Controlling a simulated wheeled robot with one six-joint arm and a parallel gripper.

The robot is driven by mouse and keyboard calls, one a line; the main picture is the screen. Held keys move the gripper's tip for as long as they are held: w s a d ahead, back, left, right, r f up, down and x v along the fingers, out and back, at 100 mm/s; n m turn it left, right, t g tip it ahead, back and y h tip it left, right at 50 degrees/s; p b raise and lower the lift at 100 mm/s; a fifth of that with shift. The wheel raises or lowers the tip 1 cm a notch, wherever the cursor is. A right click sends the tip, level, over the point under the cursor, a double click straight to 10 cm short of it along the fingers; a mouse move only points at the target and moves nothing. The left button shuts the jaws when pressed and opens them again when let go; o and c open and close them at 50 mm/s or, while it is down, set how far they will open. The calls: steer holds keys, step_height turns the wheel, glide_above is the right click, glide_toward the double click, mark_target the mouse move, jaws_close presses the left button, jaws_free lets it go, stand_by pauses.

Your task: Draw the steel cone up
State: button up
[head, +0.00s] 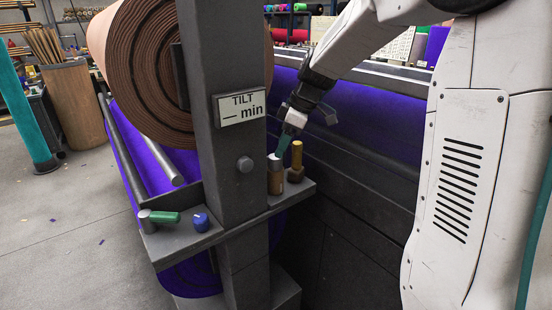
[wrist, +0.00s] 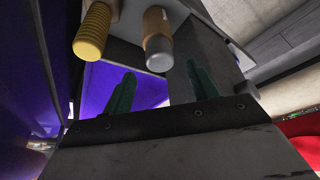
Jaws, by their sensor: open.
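A short brown cylinder with a grey steel cap, which I take for the steel cone (head: 274,161), stands on the dark shelf beside the post. It shows in the wrist view as a tan piece with a grey end (wrist: 159,54), above the gap between the fingers. My gripper (head: 282,147) is open, its teal fingers just above and beside the steel cap in the head view. Both fingers (wrist: 162,82) show apart with nothing between them in the wrist view. I cannot tell whether a finger touches the cap.
A yellow ribbed peg (head: 296,157) stands close to the right of the cap. The dark post (head: 240,165) bears a TILT sign (head: 241,107). A brown felt roll (head: 140,70) hangs behind.

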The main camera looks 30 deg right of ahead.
mark_target(275, 163)
steer(key=x, duration=0.5)
steer(key=shift+f, duration=0.3)
